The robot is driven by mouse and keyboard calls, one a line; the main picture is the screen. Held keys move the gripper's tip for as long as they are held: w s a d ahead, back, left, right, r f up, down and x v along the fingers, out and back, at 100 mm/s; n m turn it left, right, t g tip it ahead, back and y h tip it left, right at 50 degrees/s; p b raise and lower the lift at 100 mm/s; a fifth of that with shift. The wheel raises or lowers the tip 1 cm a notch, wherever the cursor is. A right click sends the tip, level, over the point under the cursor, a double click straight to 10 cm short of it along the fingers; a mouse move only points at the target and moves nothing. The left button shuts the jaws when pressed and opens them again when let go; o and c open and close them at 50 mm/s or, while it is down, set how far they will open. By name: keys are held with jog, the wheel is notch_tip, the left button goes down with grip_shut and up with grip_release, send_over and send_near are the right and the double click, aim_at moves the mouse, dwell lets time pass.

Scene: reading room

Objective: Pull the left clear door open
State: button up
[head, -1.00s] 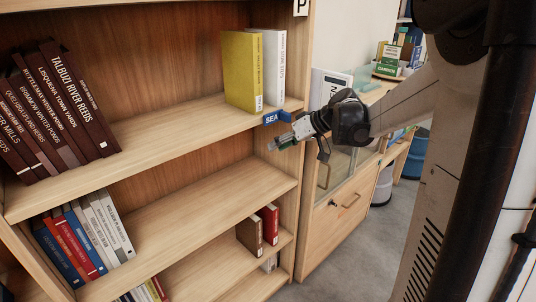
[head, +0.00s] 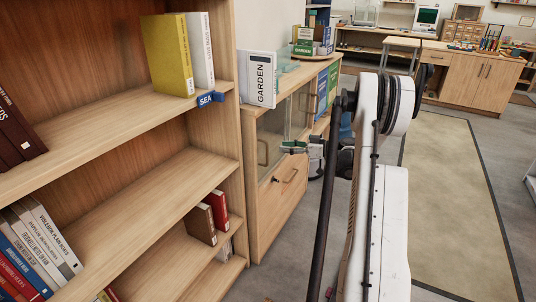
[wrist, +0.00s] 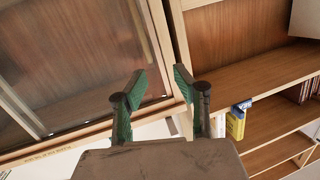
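The left clear door (head: 272,137) is a glass pane in the low wooden cabinet beyond the bookcase. It looks shut, and its upright wooden handle (head: 263,153) is at its left side. My gripper (head: 283,147) is in front of the glass, to the right of this handle. In the wrist view its two green-padded fingers (wrist: 160,82) are apart with nothing between them. There a wood-framed clear pane (wrist: 85,60) fills the left side. I cannot tell the exact gap between fingers and cabinet, and I cannot make out the handle clearly in the wrist view.
The bookcase (head: 225,150) stands close on the left, with a blue SEA label (head: 208,99) jutting out. A drawer handle (head: 290,175) sits below the door. A GARDEN binder (head: 262,79) stands on the cabinet top. The floor at right is open.

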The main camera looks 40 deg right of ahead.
jog(key=s+d+f+t, duration=0.1)
jog(key=s+d+f, duration=0.3)
jog(key=b, duration=0.3)
send_over(267, 163)
jog(key=shift+w+d+n, duration=0.2)
jog(key=shift+n, duration=0.2)
grip_shut()
